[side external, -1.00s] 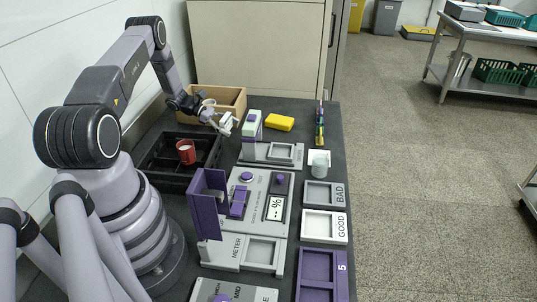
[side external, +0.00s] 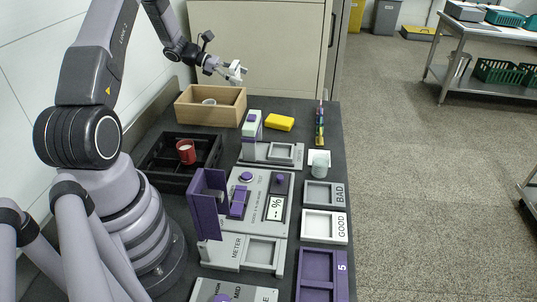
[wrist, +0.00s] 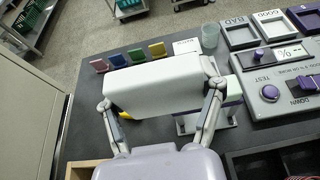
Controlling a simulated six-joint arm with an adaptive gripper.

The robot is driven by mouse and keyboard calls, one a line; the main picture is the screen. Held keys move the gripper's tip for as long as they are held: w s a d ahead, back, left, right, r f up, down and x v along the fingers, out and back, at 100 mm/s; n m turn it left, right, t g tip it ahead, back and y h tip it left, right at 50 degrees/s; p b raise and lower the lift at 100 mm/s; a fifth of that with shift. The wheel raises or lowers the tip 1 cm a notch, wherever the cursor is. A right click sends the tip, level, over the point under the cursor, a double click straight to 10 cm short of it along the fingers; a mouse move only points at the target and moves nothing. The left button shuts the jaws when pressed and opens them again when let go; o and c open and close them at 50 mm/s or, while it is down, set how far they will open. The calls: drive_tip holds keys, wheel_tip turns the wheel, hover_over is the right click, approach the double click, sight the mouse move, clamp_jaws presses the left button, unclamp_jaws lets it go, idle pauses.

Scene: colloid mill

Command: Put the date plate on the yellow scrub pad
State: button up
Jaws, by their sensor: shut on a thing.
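My gripper (side external: 236,72) is shut on a white slab, apparently the date plate (wrist: 155,84); no marking shows on it. In the side view this white piece (side external: 235,70) is small, held high near the back of the table, above the wooden box's right end. In the wrist view it spans between both fingers and looks thick. The yellow scrub pad (side external: 279,123) lies flat on the dark table, right of the wooden box, with nothing on it. In the wrist view only a yellow sliver (wrist: 127,116) shows below the held piece; the rest is hidden.
The wooden box (side external: 208,118) holds a pale cup. A white-green-purple block (side external: 252,124) stands left of the pad. A black tray (side external: 160,166) holds a red cup. Table between pad and rack is clear.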

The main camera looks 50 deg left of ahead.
drive_tip(key=w+d+n+t+y, duration=0.3)
drive_tip(key=w+d+n+y, duration=0.1)
drive_tip(key=d, duration=0.1)
hover_over(283, 119)
drive_tip(key=shift+n, duration=0.3)
wheel_tip(283, 119, down, 15)
drive_tip(key=shift+f, duration=0.2)
drive_tip(key=shift+w+a+f, duration=0.1)
drive_tip(key=shift+a+f, duration=0.05)
drive_tip(key=shift+f, duration=1.5)
drive_tip(key=shift+f, duration=0.2)
drive_tip(key=o, duration=1)
